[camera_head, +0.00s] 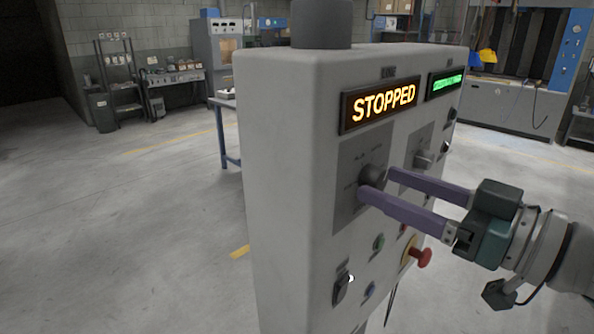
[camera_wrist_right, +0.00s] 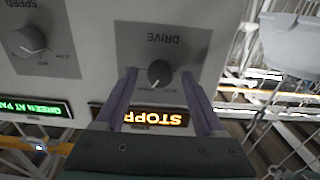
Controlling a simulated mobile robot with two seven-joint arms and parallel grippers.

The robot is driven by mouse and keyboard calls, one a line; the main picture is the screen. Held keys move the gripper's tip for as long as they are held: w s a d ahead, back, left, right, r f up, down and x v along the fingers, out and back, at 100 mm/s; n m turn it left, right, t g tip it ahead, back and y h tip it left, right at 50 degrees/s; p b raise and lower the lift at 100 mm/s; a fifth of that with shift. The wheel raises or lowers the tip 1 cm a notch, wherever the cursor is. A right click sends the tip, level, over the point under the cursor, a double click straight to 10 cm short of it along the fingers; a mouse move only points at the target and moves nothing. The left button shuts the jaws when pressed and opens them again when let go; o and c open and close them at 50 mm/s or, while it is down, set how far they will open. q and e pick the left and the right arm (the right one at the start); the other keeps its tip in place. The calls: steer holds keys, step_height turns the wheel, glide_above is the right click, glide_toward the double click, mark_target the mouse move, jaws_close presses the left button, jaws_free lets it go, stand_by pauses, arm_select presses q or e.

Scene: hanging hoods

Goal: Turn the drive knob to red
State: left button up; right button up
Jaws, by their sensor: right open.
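The drive knob (camera_head: 373,175) is a dark round knob on a grey plate on the front of the light grey control box. In the right wrist view the drive knob (camera_wrist_right: 160,72) sits under the upside-down label DRIVE. My right gripper (camera_head: 377,182) has long purple fingers and is open. In the right wrist view its fingertips (camera_wrist_right: 158,74) lie on either side of the knob, with gaps between. I cannot tell whether either finger touches it. The knob's position labels are too small to read. My left gripper is not in view.
An orange STOPPED display (camera_head: 383,104) and a green display (camera_head: 446,82) are above the knobs. The speed knob (camera_wrist_right: 27,41) is beside the drive plate. A red mushroom button (camera_head: 421,257), a green button (camera_head: 378,242) and a black switch (camera_head: 341,288) are below. Open floor lies left.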

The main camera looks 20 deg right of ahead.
steer(key=shift+w+a, duration=0.1)
steer(key=shift+w, duration=0.15)
jaws_close()
stand_by(0.5)
